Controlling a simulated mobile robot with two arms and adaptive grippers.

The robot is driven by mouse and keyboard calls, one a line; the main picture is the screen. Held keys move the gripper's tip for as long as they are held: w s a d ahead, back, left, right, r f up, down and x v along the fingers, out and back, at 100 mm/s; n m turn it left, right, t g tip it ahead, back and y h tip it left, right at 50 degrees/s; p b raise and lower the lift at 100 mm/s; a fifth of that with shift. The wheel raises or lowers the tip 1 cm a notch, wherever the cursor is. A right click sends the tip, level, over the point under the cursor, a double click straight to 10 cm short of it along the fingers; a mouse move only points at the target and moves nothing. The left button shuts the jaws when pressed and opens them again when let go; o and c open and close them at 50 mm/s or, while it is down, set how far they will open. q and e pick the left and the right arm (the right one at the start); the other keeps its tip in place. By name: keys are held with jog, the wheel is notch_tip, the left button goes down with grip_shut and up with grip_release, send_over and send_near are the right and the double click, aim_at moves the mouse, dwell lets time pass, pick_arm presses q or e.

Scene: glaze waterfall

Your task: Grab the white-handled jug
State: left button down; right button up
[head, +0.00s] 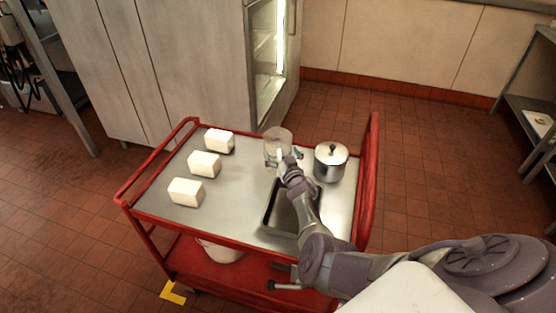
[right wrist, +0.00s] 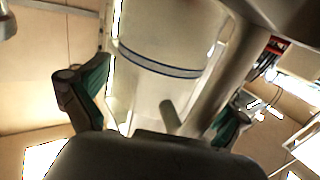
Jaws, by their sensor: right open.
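The clear jug (head: 276,139) stands upright on the red cart's grey top, near the far edge. Its white handle (head: 280,156) faces my right gripper (head: 289,162), which reaches in from the right and partly covers it. In the right wrist view the jug's pale body with a blue band (right wrist: 158,62) fills the upper middle. A pale bar that looks like the handle (right wrist: 226,76) slants down between the two fingers of my right gripper (right wrist: 165,100). The fingers are apart; I cannot tell whether either touches the handle. My left gripper is out of view.
A lidded metal pot (head: 331,163) stands close right of the jug. Several white blocks (head: 205,164) line the left of the cart (head: 130,190). A dark recessed tray (head: 283,213) lies under my right arm. The cart top between blocks and tray is clear.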

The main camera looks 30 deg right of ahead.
grip_shut()
dwell(0.5)
